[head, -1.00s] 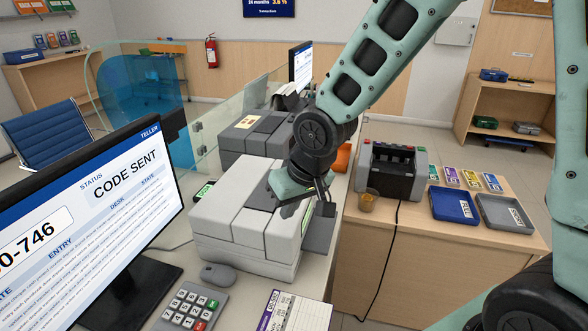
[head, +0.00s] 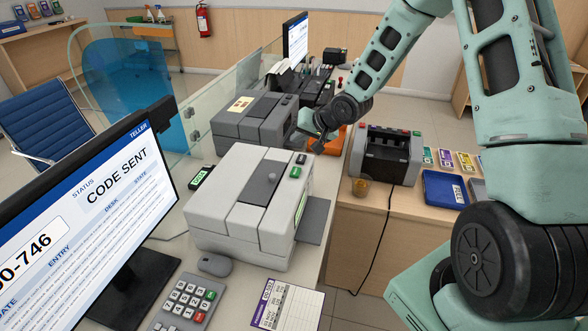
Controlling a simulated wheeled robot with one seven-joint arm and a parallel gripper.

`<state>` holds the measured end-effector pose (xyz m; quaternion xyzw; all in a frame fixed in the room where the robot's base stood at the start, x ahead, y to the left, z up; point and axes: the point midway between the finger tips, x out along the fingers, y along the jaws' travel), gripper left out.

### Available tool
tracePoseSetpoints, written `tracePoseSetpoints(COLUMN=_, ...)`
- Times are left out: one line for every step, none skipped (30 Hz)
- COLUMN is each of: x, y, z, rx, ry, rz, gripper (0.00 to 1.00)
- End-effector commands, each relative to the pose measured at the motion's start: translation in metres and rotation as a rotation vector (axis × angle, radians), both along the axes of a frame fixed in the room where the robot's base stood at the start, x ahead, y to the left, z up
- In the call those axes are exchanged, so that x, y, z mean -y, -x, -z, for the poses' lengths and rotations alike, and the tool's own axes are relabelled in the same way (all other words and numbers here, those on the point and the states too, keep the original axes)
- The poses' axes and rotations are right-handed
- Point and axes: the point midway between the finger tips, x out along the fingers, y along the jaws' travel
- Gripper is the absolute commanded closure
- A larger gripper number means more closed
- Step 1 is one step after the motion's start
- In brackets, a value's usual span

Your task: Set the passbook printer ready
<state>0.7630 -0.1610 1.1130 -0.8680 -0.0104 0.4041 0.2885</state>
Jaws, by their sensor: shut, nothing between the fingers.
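The light grey printer (head: 215,190) stands on the counter right of the monitor. Its top has a darker central panel with a round knob (head: 272,178), a green button (head: 295,172) and a dark button (head: 301,158). A dark grey tray (head: 314,220) sticks out of its right side, below a lit green strip. A booklet or form with a purple edge (head: 287,305) lies flat in front of it. My gripper (head: 318,146) is shut and empty, beyond the printer's far right corner, near an orange object (head: 333,140). My wrist partly hides that object.
The monitor (head: 95,215) reads CODE SENT. A keypad (head: 185,302) and mouse (head: 215,264) lie in front. A second, darker printer (head: 230,127) with a yellow label stands behind.

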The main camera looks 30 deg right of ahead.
Motion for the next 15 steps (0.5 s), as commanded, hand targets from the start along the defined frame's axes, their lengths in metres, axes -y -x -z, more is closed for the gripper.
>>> tracePoseSetpoints(x=0.000, y=0.000, z=0.000, rx=0.000, ry=0.001, rz=-0.001, gripper=1.00)
tracePoseSetpoints(x=0.000, y=0.000, z=0.000, rx=0.000, ry=0.001, rz=-0.001, gripper=1.00)
tracePoseSetpoints(x=0.000, y=0.000, z=0.000, rx=-0.001, ry=0.001, rz=-0.001, gripper=1.00)
tracePoseSetpoints(x=0.000, y=0.000, z=0.000, rx=-0.001, ry=0.001, rz=-0.001, gripper=1.00)
tracePoseSetpoints(x=0.000, y=0.000, z=0.001, rx=-0.001, ry=0.001, rz=-0.001, gripper=1.00)
tracePoseSetpoints(x=0.000, y=0.000, z=0.001, rx=-0.001, ry=0.002, rz=-0.001, gripper=1.00)
tracePoseSetpoints(x=0.000, y=0.000, z=0.002, rx=-0.001, ry=0.002, rz=-0.001, gripper=1.00)
tracePoseSetpoints(x=-0.001, y=0.000, z=0.003, rx=-0.001, ry=0.002, rz=-0.001, gripper=1.00)
tracePoseSetpoints(x=-0.001, y=0.000, z=0.006, rx=-0.001, ry=0.002, rz=-0.001, gripper=1.00)
tracePoseSetpoints(x=-0.001, y=0.000, z=0.007, rx=-0.001, ry=0.002, rz=-0.001, gripper=1.00)
tracePoseSetpoints(x=-0.001, y=0.000, z=0.010, rx=-0.001, ry=0.002, rz=-0.001, gripper=1.00)
tracePoseSetpoints(x=-0.001, y=0.000, z=0.013, rx=-0.001, ry=0.002, rz=-0.001, gripper=1.00)
tracePoseSetpoints(x=-0.001, y=0.000, z=0.016, rx=-0.001, ry=0.002, rz=-0.001, gripper=1.00)
tracePoseSetpoints(x=-0.001, y=0.000, z=0.019, rx=-0.001, ry=0.003, rz=-0.002, gripper=1.00)
tracePoseSetpoints(x=-0.001, y=0.000, z=0.023, rx=-0.001, ry=0.003, rz=-0.002, gripper=1.00)
